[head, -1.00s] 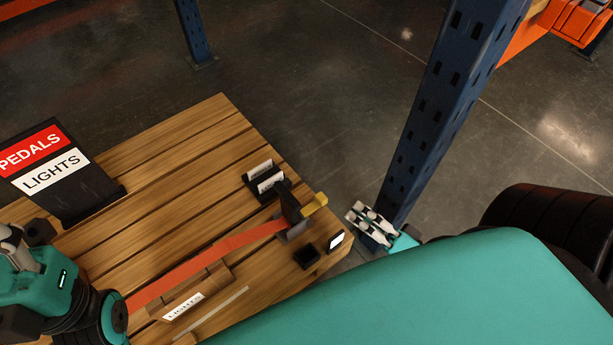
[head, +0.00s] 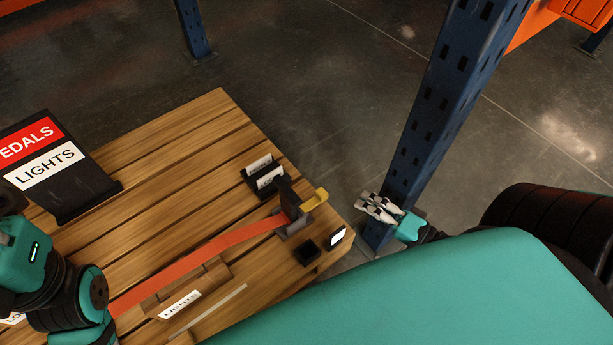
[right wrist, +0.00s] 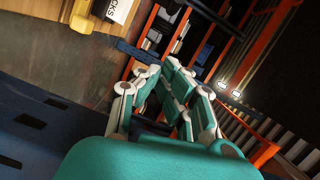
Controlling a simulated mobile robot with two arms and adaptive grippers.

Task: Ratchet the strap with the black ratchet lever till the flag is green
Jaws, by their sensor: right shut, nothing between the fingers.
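The black ratchet lever (head: 287,194) stands up from a grey ratchet base (head: 295,224) near the right edge of the wooden pallet top. A yellow piece (head: 316,199) sits at its right side. The orange strap (head: 210,251) runs from the ratchet to the lower left, over a brown box labelled LIGHTS (head: 186,297). I see no green flag. My right gripper (head: 366,204) is shut and empty, right of the lever and apart from it, in front of the blue post. It also shows in the right wrist view (right wrist: 160,80). My left gripper is not visible; only its arm shows.
A blue rack post (head: 428,125) stands close behind my right gripper. A black sign with PEDALS and LIGHTS labels (head: 50,165) stands on the pallet (head: 180,150). Small black holders with white cards (head: 264,176) and a black block (head: 307,252) flank the ratchet.

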